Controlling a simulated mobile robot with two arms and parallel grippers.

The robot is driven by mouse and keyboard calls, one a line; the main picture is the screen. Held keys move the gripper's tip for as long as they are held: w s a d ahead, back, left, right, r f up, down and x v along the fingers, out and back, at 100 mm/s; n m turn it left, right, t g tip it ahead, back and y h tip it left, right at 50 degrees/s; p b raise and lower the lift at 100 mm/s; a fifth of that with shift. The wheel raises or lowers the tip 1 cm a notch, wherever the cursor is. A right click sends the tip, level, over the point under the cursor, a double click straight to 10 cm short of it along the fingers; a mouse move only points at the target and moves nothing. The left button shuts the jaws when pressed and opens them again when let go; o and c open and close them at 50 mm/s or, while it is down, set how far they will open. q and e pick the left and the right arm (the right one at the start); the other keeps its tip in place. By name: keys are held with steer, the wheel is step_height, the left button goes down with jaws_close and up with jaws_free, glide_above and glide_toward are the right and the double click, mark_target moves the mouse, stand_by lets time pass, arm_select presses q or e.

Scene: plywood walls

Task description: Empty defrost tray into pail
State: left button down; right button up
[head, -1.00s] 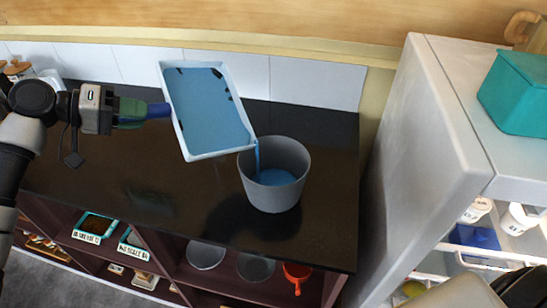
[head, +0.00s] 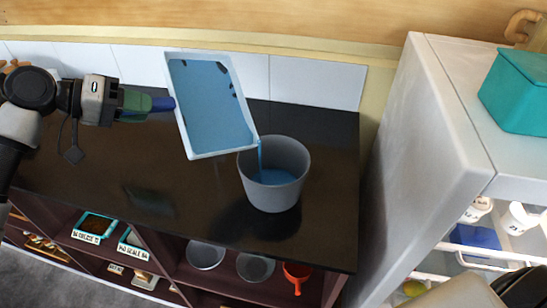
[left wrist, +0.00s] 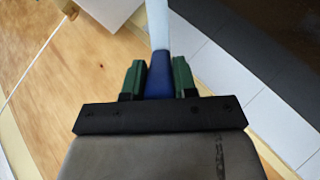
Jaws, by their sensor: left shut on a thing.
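The white defrost tray (head: 200,157) is tilted above the counter, its lower corner over the pail. Blue liquid covers most of its inside and runs from that corner in a thin stream. The grey pail (head: 273,196) stands upright on the counter with blue liquid in it. My left gripper (head: 150,104) is shut on the tray's blue handle (head: 162,104). In the left wrist view its green fingers (left wrist: 158,80) clasp the blue handle (left wrist: 159,78) from both sides. My right gripper (head: 520,288) is partly seen at the lower right edge; its jaws are not clear.
The black counter (head: 100,170) is clear around the pail. A white fridge (head: 430,150) stands open at right, with a teal box (head: 520,92) on top.

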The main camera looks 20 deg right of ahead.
arm_select(q)
steer(key=shift+r, duration=0.15)
steer(key=shift+s+d+r, duration=0.1)
steer(key=shift+s, duration=0.05)
steer(key=w+a+f+n+g+h, duration=0.1)
steer(key=w+a+f+h, duration=0.1)
steer(key=w+a+f, duration=0.1)
step_height(320, 180, down, 2)
steer(key=shift+w+a+f+n, duration=0.1)
steer(key=shift+w+a+n, duration=0.2)
steer(key=shift+w, duration=0.4)
steer(key=shift+b, duration=0.35)
steer(key=w+a+f+n+g+h+b, duration=0.1)
steer(key=w+a+f+n+h+b, duration=0.2)
steer(key=f+b, duration=0.7)
steer(key=shift+w+a+f+h+b, duration=0.25)
steer(key=shift+w+a+b, duration=0.45)
steer(key=shift+b, duration=1.3)
steer(key=shift+w+d+r, duration=0.1)
steer(key=shift+w+d, duration=0.05)
